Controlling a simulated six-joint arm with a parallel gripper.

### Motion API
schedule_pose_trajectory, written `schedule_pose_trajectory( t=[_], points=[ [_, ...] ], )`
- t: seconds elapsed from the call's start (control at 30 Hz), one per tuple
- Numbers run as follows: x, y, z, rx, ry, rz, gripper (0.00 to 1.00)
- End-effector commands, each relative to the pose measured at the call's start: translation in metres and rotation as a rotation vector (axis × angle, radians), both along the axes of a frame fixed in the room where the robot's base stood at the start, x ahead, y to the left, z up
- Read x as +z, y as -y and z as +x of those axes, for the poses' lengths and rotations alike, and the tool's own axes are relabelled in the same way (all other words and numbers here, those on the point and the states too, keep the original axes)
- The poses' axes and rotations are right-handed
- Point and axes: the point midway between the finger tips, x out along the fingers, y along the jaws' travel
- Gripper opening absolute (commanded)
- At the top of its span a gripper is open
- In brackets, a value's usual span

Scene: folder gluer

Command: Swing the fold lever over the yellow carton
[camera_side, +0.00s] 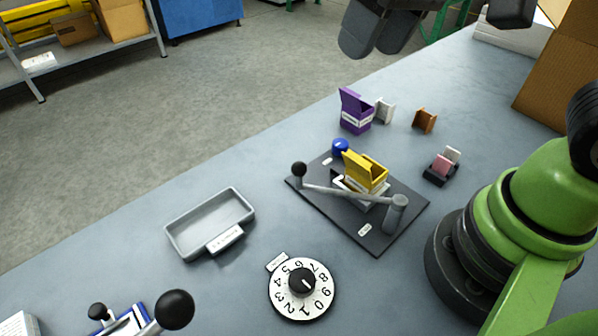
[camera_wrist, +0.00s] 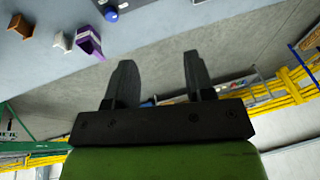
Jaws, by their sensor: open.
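The fold lever (camera_side: 345,194) is a grey bar pivoted on a grey post at the right of a dark base plate (camera_side: 378,240). Its black ball knob (camera_side: 298,169) is at the left end of the plate. The yellow carton (camera_side: 367,172) stands in a white holder on the plate with its flap raised. The bar passes on the near side of the carton; I cannot tell if they touch. My gripper (camera_side: 385,45) is high at the top of the side view, well away from the lever. In the wrist view my gripper (camera_wrist: 155,75) is open and empty.
A blue knob (camera_side: 340,147) sits at the plate's far edge. A purple carton (camera_side: 354,111), a brown piece (camera_side: 424,120) and a black holder with pink and white pieces (camera_side: 441,166) stand behind. A grey tray (camera_side: 211,223) and a numbered dial (camera_side: 302,288) lie nearer.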

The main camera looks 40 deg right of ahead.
Motion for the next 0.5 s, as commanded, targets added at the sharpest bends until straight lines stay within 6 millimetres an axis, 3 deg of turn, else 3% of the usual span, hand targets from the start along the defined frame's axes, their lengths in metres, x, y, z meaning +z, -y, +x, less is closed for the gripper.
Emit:
schedule_pose_trajectory(
  t=[0.5],
  points=[
    [-0.057,-0.041,0.034,0.170,-0.163,-0.112,0.49]
  ],
)
